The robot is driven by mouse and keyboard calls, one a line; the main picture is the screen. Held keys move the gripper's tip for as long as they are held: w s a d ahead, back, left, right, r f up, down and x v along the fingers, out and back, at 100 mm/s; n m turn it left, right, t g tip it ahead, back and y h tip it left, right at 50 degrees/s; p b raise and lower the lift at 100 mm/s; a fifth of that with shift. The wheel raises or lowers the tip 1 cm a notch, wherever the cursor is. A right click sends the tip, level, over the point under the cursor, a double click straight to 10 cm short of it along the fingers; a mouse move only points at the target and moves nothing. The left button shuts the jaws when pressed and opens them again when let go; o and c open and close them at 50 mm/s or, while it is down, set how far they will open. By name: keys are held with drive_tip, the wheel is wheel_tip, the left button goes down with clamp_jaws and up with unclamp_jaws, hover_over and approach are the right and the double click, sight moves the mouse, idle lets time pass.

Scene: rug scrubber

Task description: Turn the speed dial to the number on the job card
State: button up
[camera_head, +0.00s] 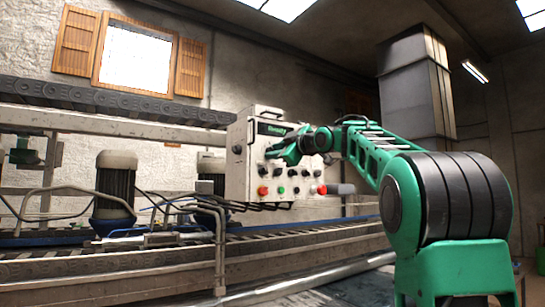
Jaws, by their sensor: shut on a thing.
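A pale control box (239,180) stands in the middle of the camera_head view, with a dark display with green lettering (273,129) near its top. My gripper (273,157) is at the front of the box, below the display. It is shut on what appears to be the speed dial, which the gripper hides. The dial's numbers and pointer cannot be read. No job card can be made out.
Below my gripper are several dark knobs, a red button (263,190), a green button (280,190) and another red button (322,189). A conveyor machine (80,265) with motors (116,180) and pipes fills the left. A metal duct (415,85) stands behind my arm.

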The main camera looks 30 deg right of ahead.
drive_tip(key=shift+f, duration=0.15)
drive_tip(key=shift+a+m, duration=0.1)
drive_tip(key=shift+m, duration=11.8)
drive_tip(key=o, duration=1)
drive_tip(key=shift+o, duration=0.2)
